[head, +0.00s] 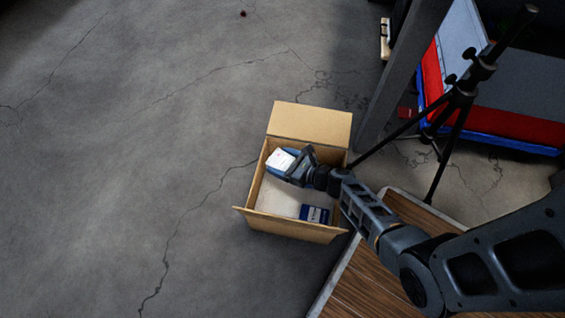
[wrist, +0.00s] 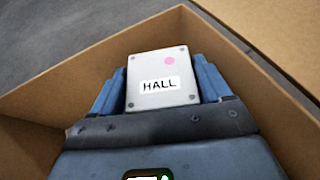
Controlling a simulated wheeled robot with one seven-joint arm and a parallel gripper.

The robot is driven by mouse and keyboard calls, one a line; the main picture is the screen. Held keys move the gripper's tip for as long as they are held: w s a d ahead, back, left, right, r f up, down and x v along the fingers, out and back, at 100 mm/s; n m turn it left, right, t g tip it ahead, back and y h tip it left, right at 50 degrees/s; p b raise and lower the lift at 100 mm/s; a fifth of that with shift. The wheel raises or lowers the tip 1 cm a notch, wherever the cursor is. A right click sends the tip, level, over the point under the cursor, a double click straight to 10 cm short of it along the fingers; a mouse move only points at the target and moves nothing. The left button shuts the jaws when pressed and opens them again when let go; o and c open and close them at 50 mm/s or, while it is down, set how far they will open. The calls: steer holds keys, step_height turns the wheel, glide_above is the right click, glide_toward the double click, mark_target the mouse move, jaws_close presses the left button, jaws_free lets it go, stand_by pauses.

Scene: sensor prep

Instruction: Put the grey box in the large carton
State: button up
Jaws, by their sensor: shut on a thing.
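The grey box (wrist: 162,67) has a "HALL" label, a pink dot and corner screws. My gripper (wrist: 160,88) is shut on it, with a blue finger on either side. In the head view the pale box (head: 280,160) shows at the end of my gripper (head: 287,164). Both are over the open carton (head: 290,229), towards its back left corner. The carton's walls (wrist: 60,82) surround them in the wrist view. I cannot tell whether the box touches the carton's bottom.
A blue box (head: 314,214) with a white label lies in the carton's front right part. The carton's flaps are open. A wooden surface (head: 352,285) and a black tripod (head: 455,108) stand to the right. The floor (head: 120,180) to the left is clear.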

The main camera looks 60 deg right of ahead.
steer(key=shift+f, duration=0.4)
steer(key=shift+f, duration=0.2)
steer(key=o, duration=0.9)
steer(key=shift+c, duration=0.2)
steer(key=shift+r, duration=0.1)
steer(key=shift+r, duration=0.2)
steer(key=p+v, duration=0.5)
steer(key=v, duration=0.7)
steer(key=shift+r, duration=0.35)
